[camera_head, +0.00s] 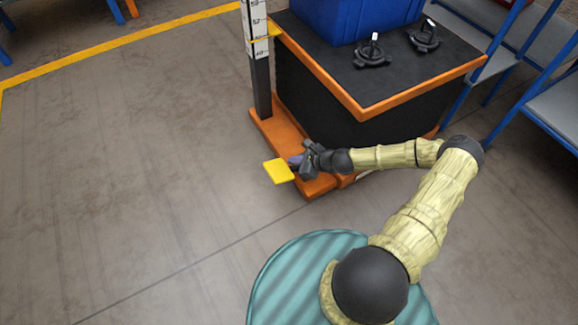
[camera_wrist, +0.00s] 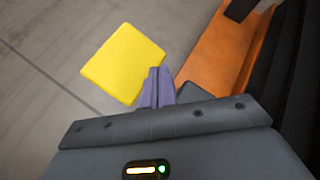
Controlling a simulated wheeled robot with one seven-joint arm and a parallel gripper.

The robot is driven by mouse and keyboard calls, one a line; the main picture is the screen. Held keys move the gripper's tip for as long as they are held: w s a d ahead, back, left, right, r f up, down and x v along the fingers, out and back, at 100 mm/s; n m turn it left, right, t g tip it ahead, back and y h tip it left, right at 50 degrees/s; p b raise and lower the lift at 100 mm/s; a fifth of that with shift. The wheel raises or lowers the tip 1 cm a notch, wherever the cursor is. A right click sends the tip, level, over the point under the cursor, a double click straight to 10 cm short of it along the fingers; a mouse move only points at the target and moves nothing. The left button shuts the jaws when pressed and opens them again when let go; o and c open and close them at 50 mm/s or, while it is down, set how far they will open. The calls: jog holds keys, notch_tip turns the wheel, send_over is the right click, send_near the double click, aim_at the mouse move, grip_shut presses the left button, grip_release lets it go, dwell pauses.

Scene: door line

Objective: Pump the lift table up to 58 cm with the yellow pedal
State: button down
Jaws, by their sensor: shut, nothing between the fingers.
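The lift table (camera_head: 360,106) has a black top with an orange edge, a dark skirt and an orange base (camera_head: 262,128). The yellow pedal (camera_head: 278,171) sticks out at the front left of the base, low over the floor. It also shows in the wrist view (camera_wrist: 124,64). My gripper (camera_head: 294,162) is shut and empty, close beside the pedal; in the wrist view its purple fingers (camera_wrist: 158,82) are together at the pedal's right edge. I cannot tell whether they touch it. A scale post (camera_head: 257,40) with a yellow pointer (camera_head: 273,30) stands at the table's left corner.
A blue crate (camera_head: 345,15) and two black handled parts (camera_head: 372,52) (camera_head: 425,38) are on the table top. Blue-framed shelves (camera_head: 555,105) stand at the right. The floor to the left is clear, with a yellow line (camera_head: 120,45).

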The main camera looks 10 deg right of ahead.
aim_at(289, 169)
jog(key=shift+a+f, duration=0.1)
jog(key=shift+f, duration=0.05)
jog(key=shift+f, duration=0.2)
dwell(0.3)
jog(key=shift+a+f, duration=0.1)
jog(key=shift+f, duration=0.1)
dwell(0.5)
jog(key=shift+s+a, duration=0.1)
jog(key=shift+a, duration=0.05)
jog(key=shift+s+f, duration=0.1)
jog(key=shift+f, duration=0.45)
dwell(0.4)
jog(key=shift+s+a+f+b, duration=0.1)
jog(key=shift+a+f+b, duration=0.45)
jog(key=shift+f, duration=0.25)
dwell(1.3)
jog(key=shift+d, duration=0.1)
jog(key=shift+d+r+p, duration=0.2)
jog(key=shift+r+p, duration=0.5)
jog(key=shift+r, duration=0.05)
jog(key=shift+d+r+p, duration=0.2)
jog(key=shift+r+p, duration=0.5)
jog(key=shift+w+d+r+p, duration=0.25)
jog(key=shift+d+r+p, duration=0.05)
jog(key=shift+r+p, duration=0.15)
